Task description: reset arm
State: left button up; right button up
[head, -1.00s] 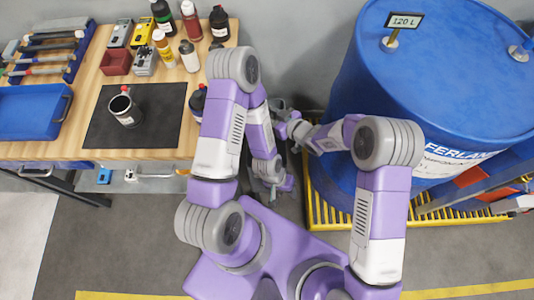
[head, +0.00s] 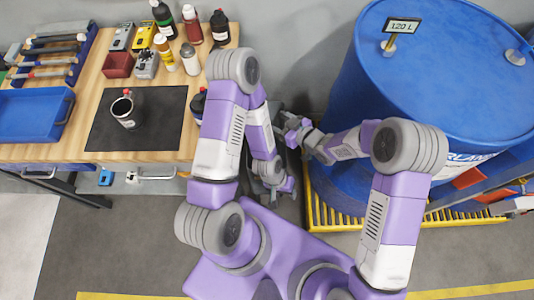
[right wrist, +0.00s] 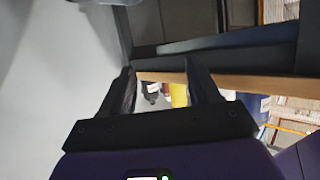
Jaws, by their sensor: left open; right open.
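My left gripper (head: 279,190) hangs low beside the workbench, over the floor; its fingers are too small to make out in the head view. My right gripper (head: 290,124) is above it, between the bench and the blue drum. In the right wrist view my right gripper (right wrist: 159,68) is open, its two dark fingers apart with nothing held between them. Both arms are bent at raised elbows.
A wooden workbench (head: 165,146) with bottles, tools, a blue tray (head: 28,115) and a dark mat (head: 165,120) bearing a mug (head: 125,112) stands left. A large blue drum (head: 450,90) stands right on a yellow grating (head: 335,217). Open floor (head: 110,240) lies at lower left.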

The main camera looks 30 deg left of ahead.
jog(key=shift+v, duration=1.65)
